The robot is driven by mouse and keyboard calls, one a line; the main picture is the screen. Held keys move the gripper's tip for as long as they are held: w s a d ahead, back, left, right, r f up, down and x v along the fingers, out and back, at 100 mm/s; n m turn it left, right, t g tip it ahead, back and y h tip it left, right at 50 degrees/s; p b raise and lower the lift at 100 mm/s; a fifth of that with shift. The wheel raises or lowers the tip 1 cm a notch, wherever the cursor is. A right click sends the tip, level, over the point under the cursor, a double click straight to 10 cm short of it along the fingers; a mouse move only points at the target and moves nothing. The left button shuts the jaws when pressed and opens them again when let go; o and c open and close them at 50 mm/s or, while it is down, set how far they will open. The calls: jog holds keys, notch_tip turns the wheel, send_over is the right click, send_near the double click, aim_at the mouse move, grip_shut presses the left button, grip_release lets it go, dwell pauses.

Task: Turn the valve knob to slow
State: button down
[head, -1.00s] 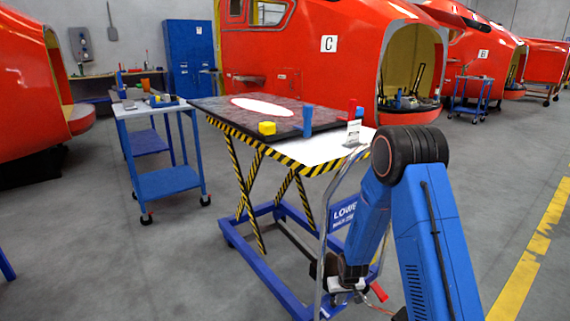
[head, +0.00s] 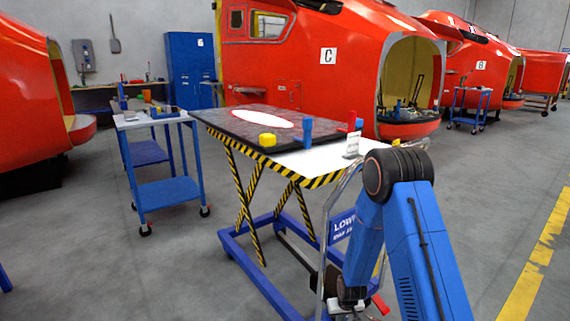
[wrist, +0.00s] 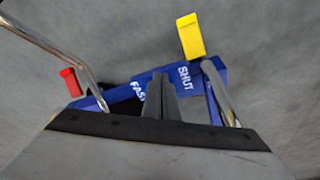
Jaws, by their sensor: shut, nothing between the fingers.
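In the wrist view a blue plate (wrist: 208,78) carries white lettering that reads "SHUT" and, partly covered, "FAS". A yellow handle (wrist: 190,37) stands up at the plate's edge beside "SHUT"; I cannot tell whether it is the valve knob. No "slow" label can be read. My gripper (wrist: 158,90) is shut and empty, its fingers in front of the plate between the two labels. They cover part of the plate, and contact cannot be told.
A bent metal rail (wrist: 70,50) and a red part (wrist: 70,82) lie left of the fingers; a grey bar (wrist: 220,95) lies right. The lift table (head: 325,160) has striped edges and a blue base (head: 275,275). A blue cart (head: 170,186) stands left, with open floor between.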

jog(key=shift+w, duration=0.2)
dwell(0.3)
jog(key=shift+a, duration=0.25)
jog(key=shift+s, duration=0.4)
jog(key=w+v, duration=0.1)
jog(key=v, duration=0.4)
jog(key=shift+r, duration=0.55)
dwell(0.6)
